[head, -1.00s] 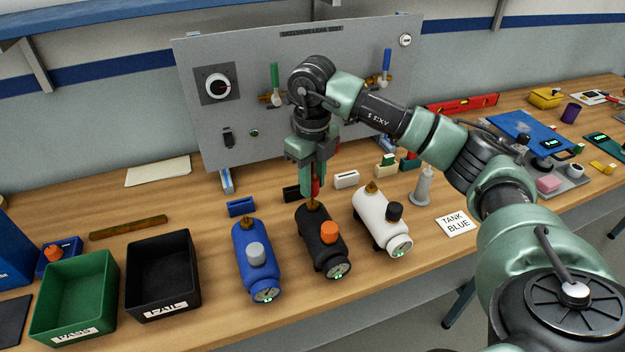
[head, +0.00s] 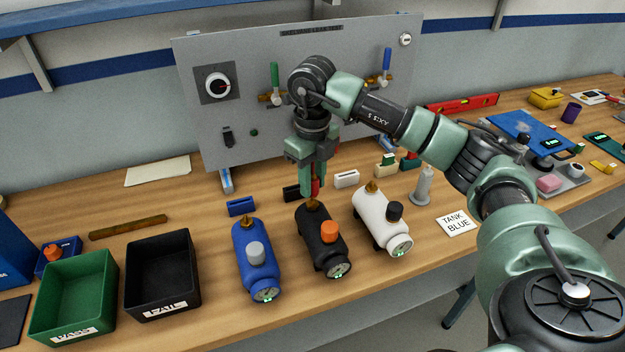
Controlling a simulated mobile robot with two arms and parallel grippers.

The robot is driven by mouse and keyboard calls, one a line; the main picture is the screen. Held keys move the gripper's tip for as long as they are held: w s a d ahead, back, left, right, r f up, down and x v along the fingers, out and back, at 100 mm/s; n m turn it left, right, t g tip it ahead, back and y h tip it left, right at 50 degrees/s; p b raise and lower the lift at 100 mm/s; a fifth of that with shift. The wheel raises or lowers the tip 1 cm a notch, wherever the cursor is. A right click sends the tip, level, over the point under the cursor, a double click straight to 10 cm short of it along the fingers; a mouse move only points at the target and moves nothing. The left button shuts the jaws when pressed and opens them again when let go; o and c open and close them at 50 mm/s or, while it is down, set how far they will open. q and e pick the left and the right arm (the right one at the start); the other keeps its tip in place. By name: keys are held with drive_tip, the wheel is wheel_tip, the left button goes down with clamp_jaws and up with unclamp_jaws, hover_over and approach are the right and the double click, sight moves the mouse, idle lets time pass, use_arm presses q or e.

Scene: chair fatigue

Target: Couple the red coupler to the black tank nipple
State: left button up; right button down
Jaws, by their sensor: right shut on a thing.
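The black tank (head: 318,252) lies on the bench between a blue and a white tank, with an orange knob and a gauge at its near end. Its brass nipple (head: 312,204) points up at the far end. My right gripper (head: 310,190) points down over the nipple and is shut on the red coupler (head: 316,186), which is mostly hidden by the fingers. The coupler's lower end is at or just above the nipple's tip; I cannot tell whether they touch. My left gripper is not in view.
The blue tank (head: 245,262) and white tank (head: 370,222) stand close on either side. Green (head: 50,318) and black (head: 150,290) bins are at left. A grey panel (head: 240,130) with valves rises behind. A "TANK BLUE" card (head: 457,223) lies at right.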

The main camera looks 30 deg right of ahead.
sight(313, 173)
drive_tip(key=shift+f+b, duration=1)
drive_tip(key=shift+f, duration=0.45)
drive_tip(key=c, duration=1)
unclamp_jaws()
drive_tip(key=shift+r, duration=0.1)
wheel_tip(313, 173, up, 8)
drive_tip(key=shift+f+b, duration=0.1)
drive_tip(key=shift+b, duration=0.55)
